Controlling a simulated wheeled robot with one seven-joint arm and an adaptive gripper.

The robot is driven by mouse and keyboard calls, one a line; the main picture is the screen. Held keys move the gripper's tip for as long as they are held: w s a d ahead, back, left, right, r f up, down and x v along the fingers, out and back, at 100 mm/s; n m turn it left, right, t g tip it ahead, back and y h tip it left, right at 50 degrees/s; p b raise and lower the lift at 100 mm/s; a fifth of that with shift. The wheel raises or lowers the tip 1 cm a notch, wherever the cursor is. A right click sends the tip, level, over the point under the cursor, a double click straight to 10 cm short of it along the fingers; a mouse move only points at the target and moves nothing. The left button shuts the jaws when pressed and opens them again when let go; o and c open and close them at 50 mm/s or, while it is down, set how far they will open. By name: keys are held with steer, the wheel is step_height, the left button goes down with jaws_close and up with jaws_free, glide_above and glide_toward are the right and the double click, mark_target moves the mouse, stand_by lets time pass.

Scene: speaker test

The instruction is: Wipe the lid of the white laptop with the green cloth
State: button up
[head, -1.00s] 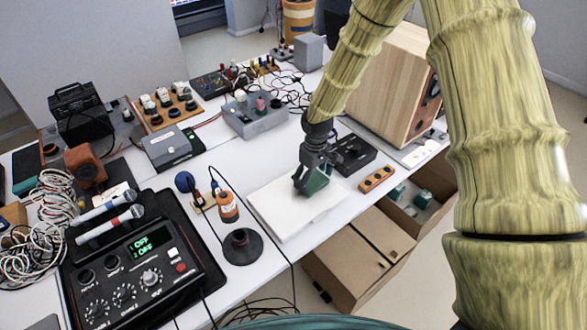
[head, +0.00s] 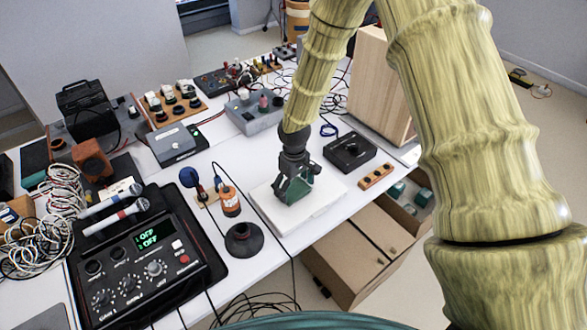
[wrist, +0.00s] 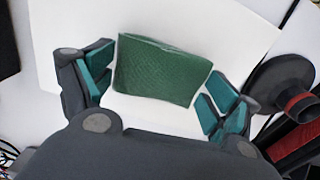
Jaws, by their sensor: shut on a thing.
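The white laptop (head: 318,205) lies closed and flat on the white table, and its lid also fills much of the wrist view (wrist: 205,20). My gripper (head: 294,190) is over the left part of the lid, pointing down. The green cloth (wrist: 163,70) is a folded block between my fingers (wrist: 160,88) in the wrist view. It shows only partly in the head view (head: 296,188), behind the fingers. My gripper is shut on the cloth. The cloth is at the lid; I cannot tell whether it presses on it.
A black box with a knob (head: 350,152) and an orange strip (head: 376,176) lie to the right.

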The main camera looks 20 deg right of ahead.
step_height(320, 180, up, 3)
steer(key=shift+w+f+p, duration=0.1)
steer(key=shift+f+p, duration=0.05)
steer(key=shift+p, duration=0.15)
step_height(320, 180, up, 3)
steer(key=shift+f+p, duration=0.15)
steer(key=shift+p, duration=0.95)
steer(key=shift+r+p, duration=0.9)
steer(key=shift+r, duration=0.4)
